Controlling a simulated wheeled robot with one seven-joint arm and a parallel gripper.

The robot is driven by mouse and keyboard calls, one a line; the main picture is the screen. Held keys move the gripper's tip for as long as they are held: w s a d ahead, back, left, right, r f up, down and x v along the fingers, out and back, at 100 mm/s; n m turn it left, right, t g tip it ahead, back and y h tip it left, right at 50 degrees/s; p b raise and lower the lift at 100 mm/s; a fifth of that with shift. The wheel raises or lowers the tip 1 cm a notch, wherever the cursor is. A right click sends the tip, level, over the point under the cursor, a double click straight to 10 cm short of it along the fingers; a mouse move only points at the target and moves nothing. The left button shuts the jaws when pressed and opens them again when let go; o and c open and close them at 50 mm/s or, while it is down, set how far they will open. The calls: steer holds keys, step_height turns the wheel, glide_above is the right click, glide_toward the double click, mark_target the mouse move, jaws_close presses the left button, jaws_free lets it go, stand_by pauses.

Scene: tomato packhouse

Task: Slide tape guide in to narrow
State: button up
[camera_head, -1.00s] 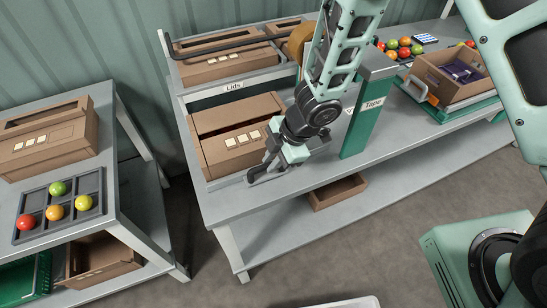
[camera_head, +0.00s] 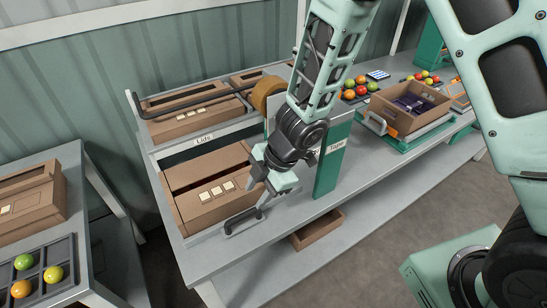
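The tape station has a green post (camera_head: 328,165) labelled "Tape", with a brown tape roll (camera_head: 266,92) behind it. To its right, an open carton (camera_head: 405,118) stands on a green base (camera_head: 428,137). A grey U-shaped handle (camera_head: 374,123) sits at that base's left side; I cannot tell whether it belongs to the tape guide. My gripper (camera_head: 259,197) is left of the post, low over the bench, in front of a closed carton. A dark loop handle (camera_head: 242,221) is just below its fingers; contact is unclear. The finger gap is too small to judge.
Several tomatoes (camera_head: 355,88) lie at the back right. An empty brown box (camera_head: 318,232) is on the lower shelf. A side table with a tomato tray (camera_head: 62,262) stands left.

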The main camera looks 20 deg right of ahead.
steer(key=p+v, duration=0.3)
steer(key=v, duration=0.7)
steer(key=shift+p, duration=0.4)
step_height(320, 180, up, 6)
steer(key=s+d+m+t+h+b, duration=0.1)
steer(key=m+t+h+b, duration=0.2)
steer(key=m, duration=0.5)
steer(key=s+r+m+g+h+b, duration=0.1)
steer(key=s+m, duration=0.4)
steer(key=s, duration=1.2)
steer(key=g+b, duration=0.1)
steer(key=g, duration=0.1)
steer(key=shift+s+d+r+m+g, duration=0.15)
steer(key=shift+d+r+m+g, duration=0.15)
steer(key=shift+r+m+g, duration=0.1)
